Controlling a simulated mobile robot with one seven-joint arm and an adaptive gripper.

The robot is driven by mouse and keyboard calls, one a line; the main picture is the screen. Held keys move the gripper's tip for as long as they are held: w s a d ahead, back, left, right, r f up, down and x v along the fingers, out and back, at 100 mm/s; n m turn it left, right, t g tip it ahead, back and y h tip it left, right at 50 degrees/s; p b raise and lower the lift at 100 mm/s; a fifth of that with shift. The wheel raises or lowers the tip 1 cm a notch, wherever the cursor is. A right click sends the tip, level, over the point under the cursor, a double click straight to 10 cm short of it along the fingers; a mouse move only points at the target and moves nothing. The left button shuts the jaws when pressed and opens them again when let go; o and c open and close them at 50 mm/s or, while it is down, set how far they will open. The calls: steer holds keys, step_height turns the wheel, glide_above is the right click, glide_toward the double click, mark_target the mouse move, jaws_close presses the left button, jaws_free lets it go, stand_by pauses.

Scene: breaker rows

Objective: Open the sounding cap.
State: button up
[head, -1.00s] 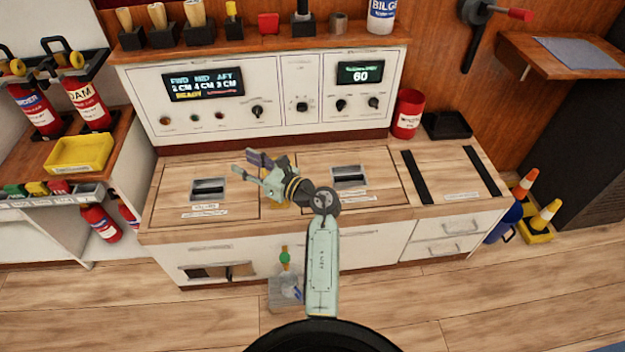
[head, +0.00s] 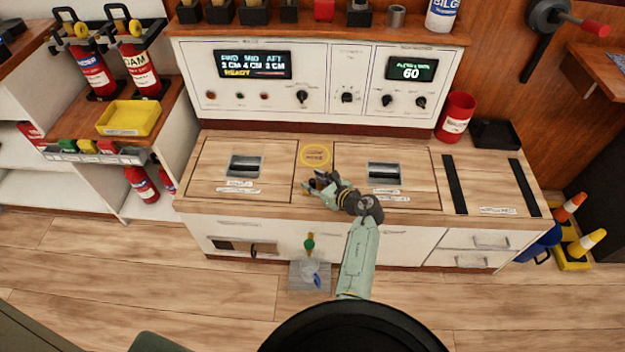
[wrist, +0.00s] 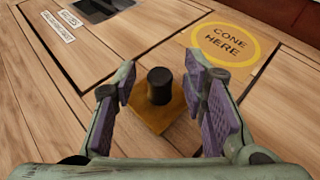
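The likely sounding cap is a small dark round knob (wrist: 160,85) on a square brass plate (wrist: 150,112), set in the wooden counter top. In the wrist view my gripper (wrist: 160,68) is open, with its purple-padded fingers to the left and right of the knob. A gap shows on each side, and nothing is held. Whether the fingertips are level with the knob or above it, I cannot tell.
A yellow "CONE HERE" circle (head: 316,155) lies just behind my gripper. Hatches with recessed handles flank it, left (head: 245,166) and right (head: 384,174). The control panel (head: 330,82) rises behind.

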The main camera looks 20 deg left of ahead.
steer(key=shift+w+a+f, duration=0.25)
steer(key=shift+w+a, duration=0.05)
steer(key=shift+a, duration=0.2)
steer(key=shift+c, duration=0.5)
jaws_close()
